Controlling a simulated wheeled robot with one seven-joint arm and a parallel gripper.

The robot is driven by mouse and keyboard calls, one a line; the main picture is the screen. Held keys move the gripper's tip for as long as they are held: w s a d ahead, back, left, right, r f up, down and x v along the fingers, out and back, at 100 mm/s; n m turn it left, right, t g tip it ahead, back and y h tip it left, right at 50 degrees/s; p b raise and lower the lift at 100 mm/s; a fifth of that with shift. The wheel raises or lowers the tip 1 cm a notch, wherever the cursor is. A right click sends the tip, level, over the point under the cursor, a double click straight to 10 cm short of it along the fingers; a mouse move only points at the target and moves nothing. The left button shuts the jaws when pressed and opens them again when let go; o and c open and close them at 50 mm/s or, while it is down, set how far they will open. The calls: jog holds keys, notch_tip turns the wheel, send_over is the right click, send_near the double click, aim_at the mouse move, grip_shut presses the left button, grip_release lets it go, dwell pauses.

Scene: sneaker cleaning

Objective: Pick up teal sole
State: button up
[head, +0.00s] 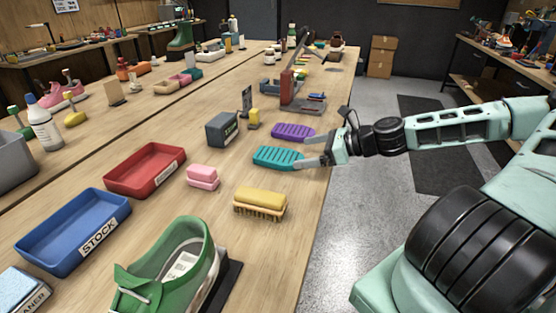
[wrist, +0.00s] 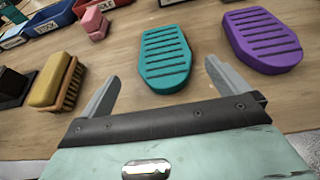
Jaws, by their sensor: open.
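The teal sole (head: 276,158) lies flat on the wooden table near its right edge in the head view. It is ribbed across its top. In the wrist view the teal sole (wrist: 165,58) lies ahead of my gripper, between the lines of the two fingers. My gripper (head: 312,154) is open and empty, with its fingers pointing left at the sole's right end. In the wrist view my gripper (wrist: 158,85) has its fingers wide apart, and the sole's near end is close to the gap between them. I cannot tell whether a finger touches it.
A purple sole (head: 293,132) lies just beyond the teal one. A yellow brush (head: 260,203), pink block (head: 202,176), grey box (head: 222,129), red tray (head: 145,170), blue tray (head: 73,232) and green sneaker (head: 168,265) stand around. Bare table lies left of the teal sole.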

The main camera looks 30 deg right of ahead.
aim_at(279, 155)
jog(key=x, duration=0.7)
jog(key=shift+w+f, duration=0.15)
jog(key=shift+w, duration=0.3)
jog(key=c, duration=1)
